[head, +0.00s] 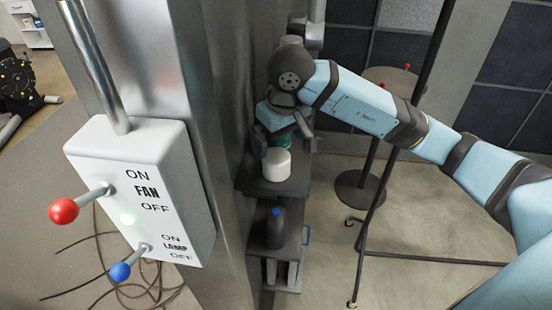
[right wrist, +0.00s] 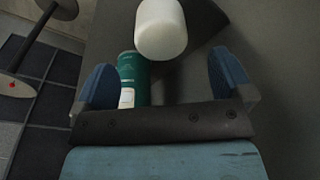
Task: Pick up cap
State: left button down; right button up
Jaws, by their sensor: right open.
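A white, smooth, rounded cylinder (head: 276,165), which looks like the cap, stands on the top shelf in the head view. It also shows at the top middle of the right wrist view (right wrist: 161,28), beyond the fingertips. A green can with a white label (right wrist: 133,78) is beside it, partly between my fingers in that view. The can shows as a small green patch (head: 284,136) under my gripper in the head view. My right gripper (right wrist: 165,78) is open, with its blue fingers spread and nothing gripped. It also shows in the head view (head: 280,137). My left gripper is not in view.
A dark shelf unit (head: 299,187) stands against the metal column (head: 222,90). A dark bottle with a blue top (head: 276,228) is on a lower shelf. A switch box (head: 140,190) with levers is at left. A thin black stand (head: 376,190) is to the right.

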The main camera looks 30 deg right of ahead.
aim_at(277, 156)
jog(key=f, duration=0.2)
jog(key=shift+w+f, duration=0.3)
jog(key=shift+w, duration=0.05)
jog(key=shift+f, duration=0.2)
jog(key=shift+a+f+p, duration=0.1)
jog(key=shift+f+p, duration=0.25)
jog(key=shift+f, duration=0.25)
jog(key=shift+w+f+p, duration=0.2)
jog(key=shift+f, duration=0.8)
jog(key=shift+w+f+p, duration=0.15)
jog(key=shift+f, duration=0.8)
jog(key=shift+c, duration=0.5)
jog(key=c, duration=0.8)
